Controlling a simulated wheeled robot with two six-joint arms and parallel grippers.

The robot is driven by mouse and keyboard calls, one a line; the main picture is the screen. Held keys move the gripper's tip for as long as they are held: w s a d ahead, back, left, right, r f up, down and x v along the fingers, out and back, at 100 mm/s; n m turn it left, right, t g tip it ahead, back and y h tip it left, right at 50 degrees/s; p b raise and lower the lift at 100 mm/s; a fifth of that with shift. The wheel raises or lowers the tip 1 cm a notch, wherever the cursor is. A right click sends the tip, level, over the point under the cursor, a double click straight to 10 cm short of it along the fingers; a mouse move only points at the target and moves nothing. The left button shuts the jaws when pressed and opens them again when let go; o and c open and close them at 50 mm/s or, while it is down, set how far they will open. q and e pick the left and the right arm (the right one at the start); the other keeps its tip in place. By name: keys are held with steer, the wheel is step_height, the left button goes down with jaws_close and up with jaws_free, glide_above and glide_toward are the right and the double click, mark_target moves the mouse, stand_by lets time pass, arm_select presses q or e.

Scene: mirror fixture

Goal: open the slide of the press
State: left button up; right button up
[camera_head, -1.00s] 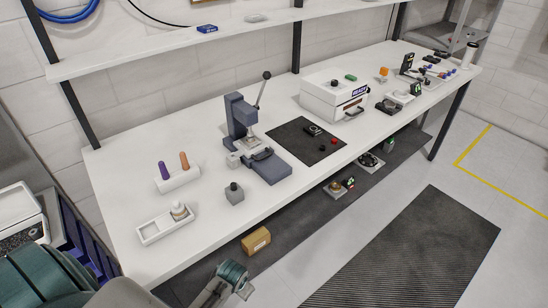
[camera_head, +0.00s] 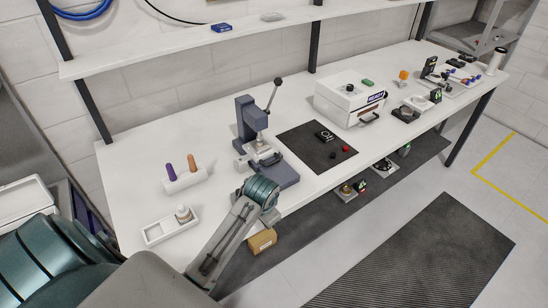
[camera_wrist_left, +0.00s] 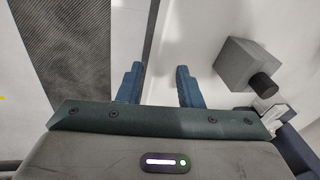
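The press (camera_head: 246,118) stands on the bench, with a dark blue-grey column and base and a raised lever (camera_head: 271,97) with a black ball. Pale metal parts (camera_head: 243,162) sit low on it; I cannot tell how far its slide is out. In the left wrist view my left gripper (camera_wrist_left: 158,86) is open and empty, left of a grey block with a black knob (camera_wrist_left: 244,66). Part of the press (camera_wrist_left: 296,148) shows at lower right. My right gripper is not in view.
A dark mat (camera_head: 310,150) with small parts lies right of the press, with a white box (camera_head: 347,103) behind. A holder with two coloured handles (camera_head: 185,181) and a white tray (camera_head: 158,232) stand left. A cardboard-coloured box (camera_head: 262,241) is below the bench front.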

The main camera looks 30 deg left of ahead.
arm_select(q)
steer(key=shift+m+g, duration=0.4)
steer(key=w+a+r, duration=0.1)
steer(key=w+r, duration=0.1)
steer(key=w, duration=0.2)
steer(key=w+a+r, duration=0.1)
steer(key=w+r, duration=0.1)
steer(key=w, duration=0.2)
steer(key=w+a+r, duration=0.1)
steer(key=w+a, duration=0.1)
steer(key=w, duration=0.2)
steer(key=shift+w+a+r, duration=0.1)
steer(key=shift+w+r, duration=0.05)
steer(key=shift+r, duration=0.25)
glide_toward(273, 162)
steer(key=v, duration=0.2)
steer(key=shift+m+g, duration=0.3)
steer(key=shift+g, duration=0.1)
steer(key=f+p, duration=0.1)
steer(key=f, duration=0.1)
steer(key=w+a+f+p, duration=0.1)
steer(key=f, duration=0.2)
steer(key=f+p, duration=0.1)
steer(key=f, duration=0.2)
steer(key=shift+w+a+f+p, duration=0.15)
steer(key=shift+w+a+p, duration=0.1)
steer(key=shift+p, duration=0.1)
steer(key=shift+f, duration=0.65)
jaws_close()
steer(key=shift+w, duration=0.1)
